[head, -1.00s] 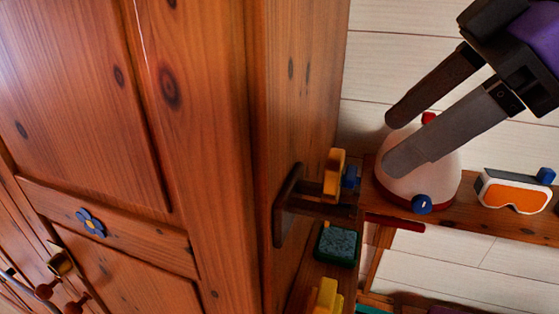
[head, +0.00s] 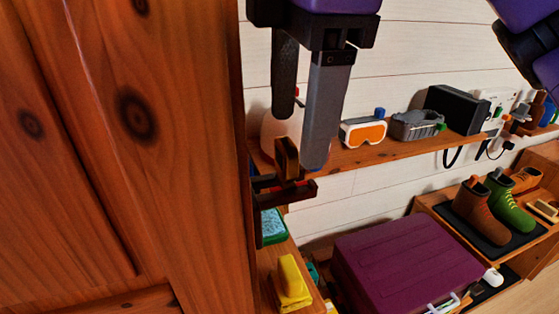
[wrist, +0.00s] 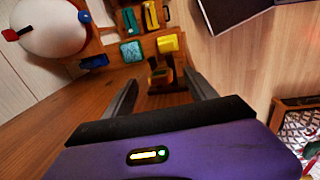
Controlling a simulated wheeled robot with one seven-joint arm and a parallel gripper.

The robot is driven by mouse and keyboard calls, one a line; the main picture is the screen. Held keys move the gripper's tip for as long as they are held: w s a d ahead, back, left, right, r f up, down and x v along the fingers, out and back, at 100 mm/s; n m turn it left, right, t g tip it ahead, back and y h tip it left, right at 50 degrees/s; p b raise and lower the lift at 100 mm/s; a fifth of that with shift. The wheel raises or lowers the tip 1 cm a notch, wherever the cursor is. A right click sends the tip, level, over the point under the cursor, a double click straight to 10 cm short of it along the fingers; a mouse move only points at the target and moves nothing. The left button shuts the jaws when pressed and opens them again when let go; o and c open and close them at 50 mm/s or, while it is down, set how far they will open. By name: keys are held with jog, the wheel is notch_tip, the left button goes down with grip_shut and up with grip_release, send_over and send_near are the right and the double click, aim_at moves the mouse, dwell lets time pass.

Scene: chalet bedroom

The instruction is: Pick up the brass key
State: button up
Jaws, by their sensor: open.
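My gripper (head: 299,140) is open at the wardrobe's side, its fingers pointing down. A small brown-gold piece (head: 287,157) stands upright on a dark wooden bracket (head: 297,193) just by the fingertips; it may be the brass key, but its shape is not clear. In the wrist view, my open gripper (wrist: 160,79) has this piece (wrist: 153,63) ahead, between and just beyond the fingertips. Nothing is held.
The wooden wardrobe (head: 130,170) fills the left. A shelf (head: 365,156) carries a white rounded helmet (wrist: 50,25), orange goggles (head: 363,133) and a black box (head: 455,108). Below are a teal sponge (head: 272,225), a yellow block (head: 290,282) and a purple case (head: 400,262). Boots (head: 475,205) stand at right.

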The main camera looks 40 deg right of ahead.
aim_at(291, 142)
jog(key=shift+w+a+f+p, duration=0.1)
jog(key=shift+w+f+p, duration=0.1)
jog(key=shift+f, duration=0.6)
jog(key=shift+w+d+f+p, duration=0.1)
jog(key=shift+f+p, duration=0.05)
jog(key=shift+f, duration=0.6)
jog(key=shift+w+a+f+p, duration=0.1)
jog(key=shift+f+p, duration=0.1)
jog(key=shift+f, duration=0.6)
grip_shut()
jog(key=shift+r, duration=0.2)
jog(key=shift+s+d+r+p, duration=0.1)
jog(key=shift+d+r+p, duration=0.1)
jog(key=shift+r+p, duration=0.45)
notch_tip(291, 142, up, 6)
jog(key=s+d, duration=0.3)
jog(key=d, duration=0.6)
jog(key=s+d, duration=0.3)
jog(key=d, duration=0.6)
jog(key=shift+d+f+p, duration=0.35)
jog(key=shift+p, duration=0.1)
